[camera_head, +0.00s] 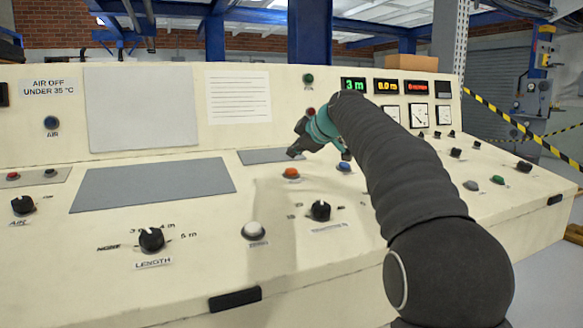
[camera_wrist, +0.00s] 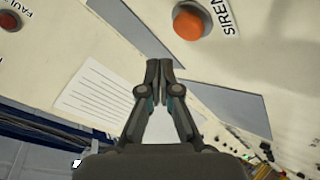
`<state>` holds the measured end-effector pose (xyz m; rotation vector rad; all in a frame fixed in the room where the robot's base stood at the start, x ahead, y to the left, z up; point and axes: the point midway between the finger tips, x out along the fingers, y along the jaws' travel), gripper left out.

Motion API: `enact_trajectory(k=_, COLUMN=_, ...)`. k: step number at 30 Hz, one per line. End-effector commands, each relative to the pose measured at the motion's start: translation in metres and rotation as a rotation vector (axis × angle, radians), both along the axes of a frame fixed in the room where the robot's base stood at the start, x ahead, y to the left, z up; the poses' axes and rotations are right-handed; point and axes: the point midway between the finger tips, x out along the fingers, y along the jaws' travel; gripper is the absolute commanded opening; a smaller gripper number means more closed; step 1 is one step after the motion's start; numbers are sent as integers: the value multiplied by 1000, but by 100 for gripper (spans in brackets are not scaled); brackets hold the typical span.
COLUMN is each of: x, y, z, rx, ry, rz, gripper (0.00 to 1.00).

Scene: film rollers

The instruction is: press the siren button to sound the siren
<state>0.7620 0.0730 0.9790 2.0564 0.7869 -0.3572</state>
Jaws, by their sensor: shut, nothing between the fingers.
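The siren button is an orange dome in a grey ring with the label SIREN beside it, seen at the top of the wrist view (camera_wrist: 188,24). In the head view the orange button (camera_head: 291,173) sits on the sloping cream console. My gripper (camera_head: 293,153) is above and just behind the orange button in the head view, apart from it. In the wrist view my gripper (camera_wrist: 159,64) has its fingertips together with nothing between them. The button lies beyond the fingertips and slightly right, fully uncovered.
A blue button (camera_head: 344,167) is right of the orange one, partly close to my arm. A black knob (camera_head: 320,210) and a white button (camera_head: 254,231) stand nearer. A red button (camera_wrist: 9,20) shows in the wrist view. The upright panel (camera_head: 138,108) rises behind.

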Motion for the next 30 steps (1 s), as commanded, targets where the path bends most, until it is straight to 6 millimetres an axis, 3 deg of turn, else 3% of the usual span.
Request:
enact_trajectory(k=9, x=-6, y=-2, z=26, rx=0, ry=1, rz=1, gripper=0)
enact_trajectory(k=30, x=-6, y=-2, z=26, rx=0, ry=1, rz=1, gripper=0)
